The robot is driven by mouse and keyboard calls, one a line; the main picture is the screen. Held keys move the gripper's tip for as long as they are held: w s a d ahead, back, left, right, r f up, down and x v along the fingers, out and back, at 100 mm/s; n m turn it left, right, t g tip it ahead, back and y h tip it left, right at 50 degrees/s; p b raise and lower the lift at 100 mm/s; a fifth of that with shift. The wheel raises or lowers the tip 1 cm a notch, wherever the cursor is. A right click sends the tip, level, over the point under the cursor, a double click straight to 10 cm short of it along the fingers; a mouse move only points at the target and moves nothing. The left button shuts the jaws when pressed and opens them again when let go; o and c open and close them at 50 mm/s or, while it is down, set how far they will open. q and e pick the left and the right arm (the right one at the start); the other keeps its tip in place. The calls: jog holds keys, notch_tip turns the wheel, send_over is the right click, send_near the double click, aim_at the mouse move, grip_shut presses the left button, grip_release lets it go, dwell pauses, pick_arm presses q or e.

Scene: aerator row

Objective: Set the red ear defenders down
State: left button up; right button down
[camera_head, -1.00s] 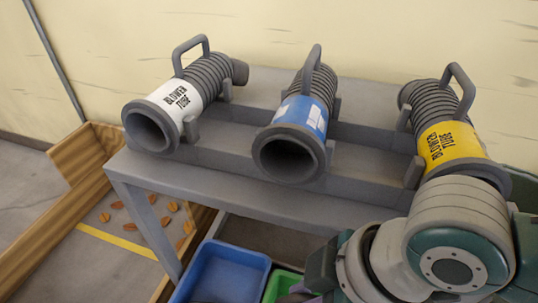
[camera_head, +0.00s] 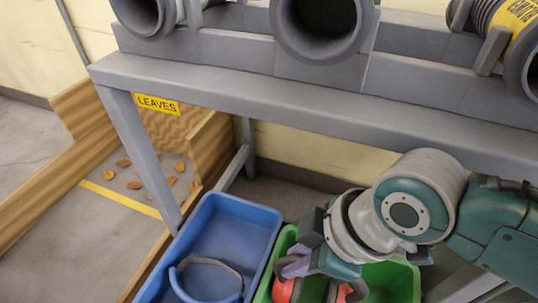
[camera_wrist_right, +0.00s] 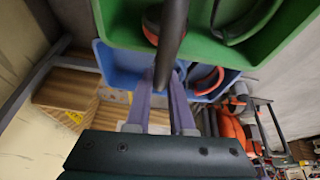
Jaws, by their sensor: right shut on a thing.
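My right gripper (camera_head: 297,262) is shut on the dark headband of the red ear defenders (camera_head: 283,291). Their red cups show below the gripper in the head view, over the green crate (camera_head: 402,281), partly cut off by the frame edge. I cannot tell whether they touch the crate floor. In the right wrist view, the dark headband (camera_wrist_right: 172,30) runs up from between the purple fingers (camera_wrist_right: 163,98), and a red cup (camera_wrist_right: 150,25) shows partly behind it. My left gripper is out of view.
A blue crate (camera_head: 232,222) stands left of the green one and holds ear defenders with a grey band (camera_head: 212,263). The grey bench (camera_head: 230,85) with blower tubes (camera_head: 322,22) is above and behind. A wooden-sided bay of leaves (camera_head: 137,184) is at left.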

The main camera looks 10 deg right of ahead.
jog(key=shift+s, duration=0.2)
jog(key=shift+w+f, duration=0.1)
jog(key=shift+f, duration=0.5)
jog(key=c, duration=0.8)
grip_release()
